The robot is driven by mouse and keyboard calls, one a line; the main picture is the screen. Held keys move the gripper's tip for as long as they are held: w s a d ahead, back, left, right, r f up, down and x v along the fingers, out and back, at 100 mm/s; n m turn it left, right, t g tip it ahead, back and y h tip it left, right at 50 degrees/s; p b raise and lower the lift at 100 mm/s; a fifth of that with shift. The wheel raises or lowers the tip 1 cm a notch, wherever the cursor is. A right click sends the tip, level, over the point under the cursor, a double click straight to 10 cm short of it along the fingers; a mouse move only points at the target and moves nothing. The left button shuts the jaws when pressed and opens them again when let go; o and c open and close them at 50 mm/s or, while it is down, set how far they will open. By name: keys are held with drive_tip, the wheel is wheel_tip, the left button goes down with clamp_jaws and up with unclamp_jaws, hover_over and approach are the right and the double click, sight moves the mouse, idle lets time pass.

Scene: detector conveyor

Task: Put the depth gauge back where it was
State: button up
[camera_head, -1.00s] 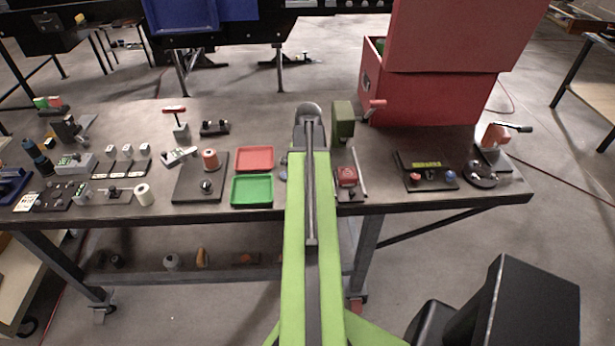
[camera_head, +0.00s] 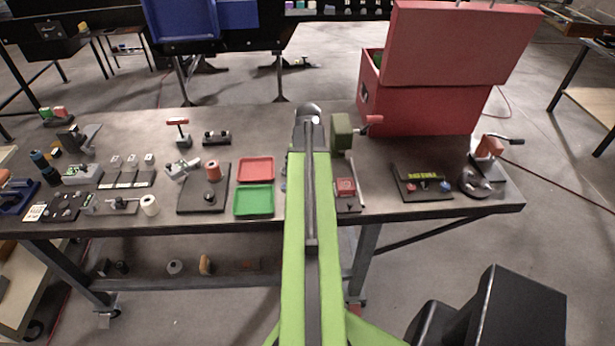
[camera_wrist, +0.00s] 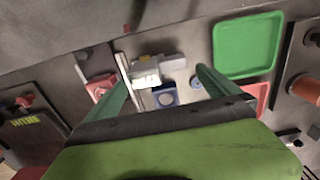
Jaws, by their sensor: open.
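A pale grey-white piece with a grey block (camera_wrist: 146,72) lies on the bench between my fingers in the wrist view; it looks like the depth gauge, though I cannot be sure. A thin steel rod (camera_wrist: 129,78) runs along its left side. A small blue square with a pale ring (camera_wrist: 163,97) is just below it. My gripper (camera_wrist: 163,78) is open above these things, with one green finger on each side. I cannot tell how high the fingertips are. In the head view my arm covers this spot.
The green tray (camera_head: 254,200) and red tray (camera_head: 255,169) are left of my arm. A red-topped device (camera_head: 346,187) and an olive block with a crank (camera_head: 341,131) are close on the right. A large red box (camera_head: 420,105) stands behind. Several fixtures crowd the left bench.

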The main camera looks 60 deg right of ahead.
wheel_tip(320, 180, up, 7)
drive_tip(key=p, duration=0.5)
drive_tip(key=w+a+n, duration=0.3)
drive_tip(key=w+a, duration=0.6)
drive_tip(key=a, duration=0.3)
drive_tip(key=w+a+n, duration=0.3)
drive_tip(key=w+a, duration=0.6)
drive_tip(key=a, duration=0.4)
drive_tip(key=w+a+n, duration=0.3)
drive_tip(key=a+n, duration=0.1)
drive_tip(key=a, duration=2.1)
drive_tip(key=shift+n, duration=0.4)
